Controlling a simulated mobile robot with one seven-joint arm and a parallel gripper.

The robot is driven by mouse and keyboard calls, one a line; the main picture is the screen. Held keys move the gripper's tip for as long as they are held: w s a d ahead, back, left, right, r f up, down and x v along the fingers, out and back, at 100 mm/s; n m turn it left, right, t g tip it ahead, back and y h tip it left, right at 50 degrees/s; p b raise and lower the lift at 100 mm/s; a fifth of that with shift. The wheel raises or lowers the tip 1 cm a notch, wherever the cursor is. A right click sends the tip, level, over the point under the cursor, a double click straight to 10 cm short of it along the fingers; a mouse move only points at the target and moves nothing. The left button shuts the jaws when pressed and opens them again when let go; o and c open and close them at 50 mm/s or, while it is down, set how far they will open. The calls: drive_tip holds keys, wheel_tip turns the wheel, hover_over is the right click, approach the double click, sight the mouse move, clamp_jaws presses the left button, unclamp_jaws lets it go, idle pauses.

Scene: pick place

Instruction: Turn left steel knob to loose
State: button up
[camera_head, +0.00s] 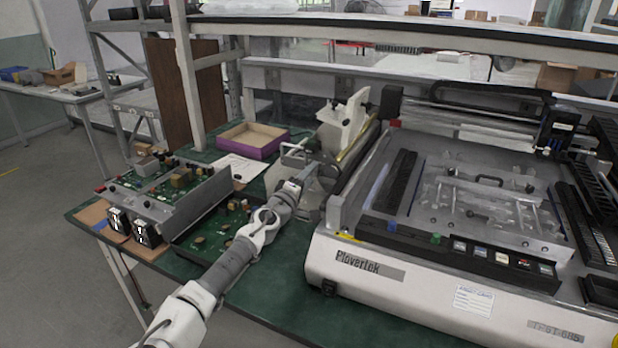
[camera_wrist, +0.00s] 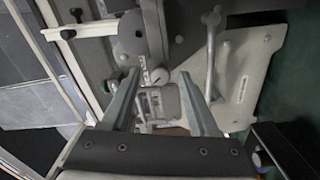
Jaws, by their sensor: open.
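My gripper (camera_wrist: 160,78) is open, with its two grey fingers spread toward a grey and white fixture. A small round metal knob (camera_wrist: 159,75) shows between the fingertips, and I see no finger closed on it. A steel lever (camera_wrist: 211,50) with a rounded end stands to the right of the fingers, apart from them. I cannot tell for certain which part is the left steel knob. In the head view my gripper (camera_head: 306,178) is at the fixture (camera_head: 343,125), left of the large machine; my arm and the fixture hide the contact area.
The large Plovertek machine (camera_head: 370,268) stands close on the right. Circuit-board units (camera_head: 165,205) lie on the left of the green table (camera_head: 290,290). A purple-edged tray (camera_head: 252,140) sits behind them.

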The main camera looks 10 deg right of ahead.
clamp_jaws()
drive_tip(key=shift+n+b, duration=0.35)
drive_tip(key=shift+n, duration=1.15)
unclamp_jaws()
drive_tip(key=v, duration=1.7)
drive_tip(key=shift+s+p, duration=0.2)
drive_tip(key=shift+p, duration=0.25)
drive_tip(key=shift+a, duration=0.15)
